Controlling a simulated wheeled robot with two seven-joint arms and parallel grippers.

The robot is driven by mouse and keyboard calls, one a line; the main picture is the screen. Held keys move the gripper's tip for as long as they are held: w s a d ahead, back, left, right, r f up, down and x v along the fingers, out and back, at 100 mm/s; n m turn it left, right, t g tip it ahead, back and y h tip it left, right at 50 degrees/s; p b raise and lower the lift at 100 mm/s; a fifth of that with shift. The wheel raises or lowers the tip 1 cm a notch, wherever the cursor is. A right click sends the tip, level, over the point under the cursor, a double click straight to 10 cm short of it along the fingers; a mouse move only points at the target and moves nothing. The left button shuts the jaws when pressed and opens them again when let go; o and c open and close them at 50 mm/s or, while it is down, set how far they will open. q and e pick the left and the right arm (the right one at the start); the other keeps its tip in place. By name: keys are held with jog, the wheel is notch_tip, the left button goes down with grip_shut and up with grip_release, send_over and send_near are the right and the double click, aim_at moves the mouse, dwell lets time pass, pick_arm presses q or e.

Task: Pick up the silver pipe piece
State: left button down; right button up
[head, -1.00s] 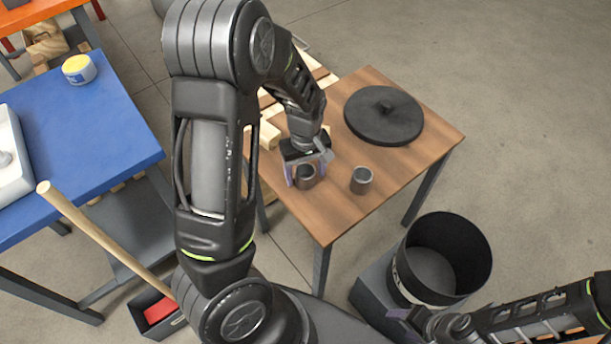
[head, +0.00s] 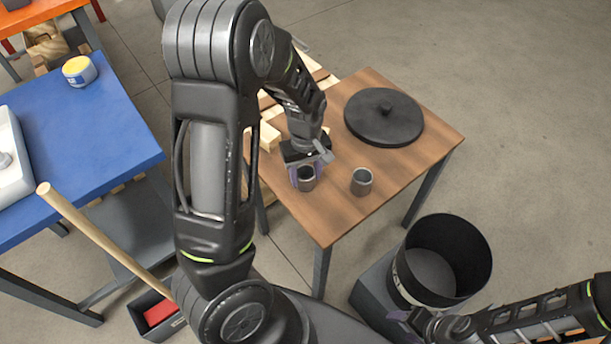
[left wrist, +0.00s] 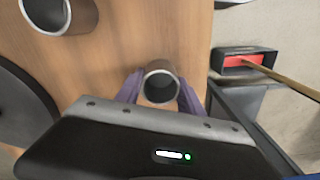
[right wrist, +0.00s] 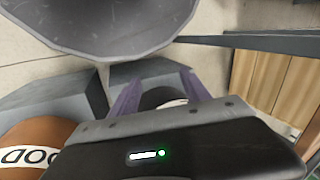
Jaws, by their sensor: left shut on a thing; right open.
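Two short grey metal pipe pieces are on the brown wooden table (head: 340,215). One pipe piece (head: 306,181) is between the fingers of my left gripper (head: 305,176), which is shut on it. It also shows upright in the left wrist view (left wrist: 160,84), with a purple finger on each side. The other pipe piece (head: 361,183) stands apart to its right, and shows at the upper left of the left wrist view (left wrist: 60,14). My right gripper (head: 400,318) is open and empty beside the black bin, low in the head view; its purple fingers show in the right wrist view (right wrist: 160,95).
A round black lid (head: 384,118) lies at the table's far side. A black round bin (head: 440,262) stands right of the table. A blue table (head: 75,140) with a yellow-topped tin (head: 79,69) is at left. A wooden handle (head: 105,240) slants up beside it.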

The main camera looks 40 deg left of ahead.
pick_arm(q)
notch_tip(320, 180, up, 10)
jog(key=p, duration=0.2)
pick_arm(e)
notch_tip(320, 180, up, 2)
jog(key=shift+r, duration=0.1)
dwell(0.5)
pick_arm(q)
jog(key=w+d+r+m, duration=0.5)
jog(key=w+d+m, duration=0.5)
jog(key=d+m, duration=0.1)
jog(key=shift+w+d, duration=0.15)
jog(key=shift+d, duration=0.4)
pick_arm(e)
jog(key=shift+c, duration=0.2)
